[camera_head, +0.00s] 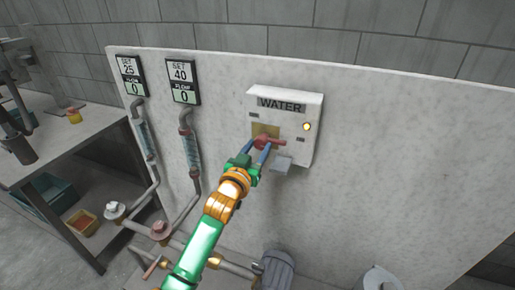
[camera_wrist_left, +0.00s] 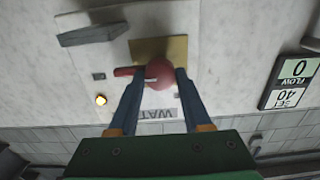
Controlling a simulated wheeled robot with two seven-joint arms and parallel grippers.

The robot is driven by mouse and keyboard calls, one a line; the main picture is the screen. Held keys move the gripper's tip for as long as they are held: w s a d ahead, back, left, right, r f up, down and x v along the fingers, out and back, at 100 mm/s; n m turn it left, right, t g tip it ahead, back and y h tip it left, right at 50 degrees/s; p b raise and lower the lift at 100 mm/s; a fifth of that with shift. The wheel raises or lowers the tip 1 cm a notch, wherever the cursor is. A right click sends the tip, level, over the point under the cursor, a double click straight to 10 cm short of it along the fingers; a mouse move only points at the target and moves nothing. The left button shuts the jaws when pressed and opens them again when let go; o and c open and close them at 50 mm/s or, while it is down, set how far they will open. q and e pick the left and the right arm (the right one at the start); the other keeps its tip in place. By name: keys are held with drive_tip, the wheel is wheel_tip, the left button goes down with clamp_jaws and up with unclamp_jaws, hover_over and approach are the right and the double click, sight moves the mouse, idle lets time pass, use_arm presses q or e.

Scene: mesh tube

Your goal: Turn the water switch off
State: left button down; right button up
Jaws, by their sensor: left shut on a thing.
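The water switch is a red handle with a round hub (camera_head: 265,141) on a brass plate (camera_head: 259,131), set in the white box (camera_head: 309,112) labelled WATER. In the head view its lever points right. My left gripper (camera_head: 257,147) reaches it from below left, with its blue fingers around the hub. In the left wrist view the gripper (camera_wrist_left: 157,84) is shut on the red hub (camera_wrist_left: 159,73), one finger on each side. The red lever sticks out left past one finger there. A yellow light (camera_head: 306,127) glows on the box. My right gripper is out of view.
A grey flap (camera_head: 282,163) juts out below the box. Two meters (camera_head: 183,82) reading SET 25 and SET 40, both FLOW 0, hang left above pipes with valves (camera_head: 160,231). A workbench (camera_head: 60,150) stands at the far left. The panel right of the box is clear.

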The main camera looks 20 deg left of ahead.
use_arm(q)
drive_tip(key=n+p, duration=0.2)
drive_tip(key=n, duration=0.2)
drive_tip(key=shift+r, duration=0.15)
drive_tip(key=n+p, duration=0.2)
drive_tip(key=n, duration=0.2)
drive_tip(key=shift+n, duration=0.3)
drive_tip(key=n+p, duration=0.1)
drive_tip(key=n, duration=0.3)
drive_tip(key=shift+n, duration=0.3)
drive_tip(key=shift+n+p, duration=0.5)
drive_tip(key=shift+n, duration=1.8)
drive_tip(key=c, duration=0.7)
unclamp_jaws()
drive_tip(key=o, duration=0.4)
drive_tip(key=shift+d, duration=0.1)
drive_tip(key=shift+c, duration=0.2)
